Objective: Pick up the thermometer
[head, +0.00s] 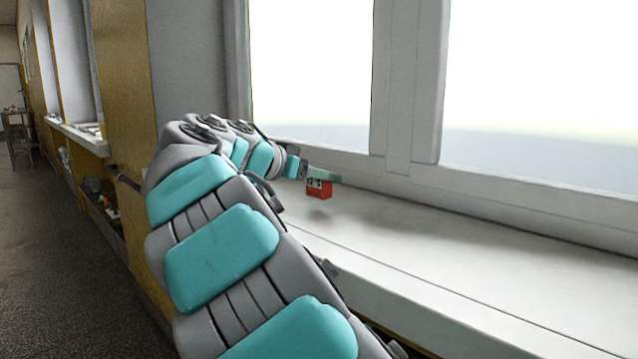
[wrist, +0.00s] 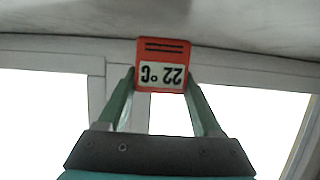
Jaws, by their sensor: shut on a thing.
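The thermometer is a small red box with a white display reading 22 °C. In the head view the thermometer (head: 319,189) is just above the white window sill, with a dark shadow under it on the sill. In the wrist view the thermometer (wrist: 163,50) appears upside down between the green fingertips. My gripper (head: 322,176) is shut on the thermometer, one finger on each side. In the wrist view my gripper (wrist: 162,84) reaches up from the dark palm plate. Part of the thermometer is hidden by a finger in the head view.
The white window sill (head: 430,250) is bare to the right. The window frame (head: 405,90) stands close behind the gripper. On the left are a wooden wall panel (head: 120,90), another sill with small items (head: 90,130) and open floor (head: 50,230).

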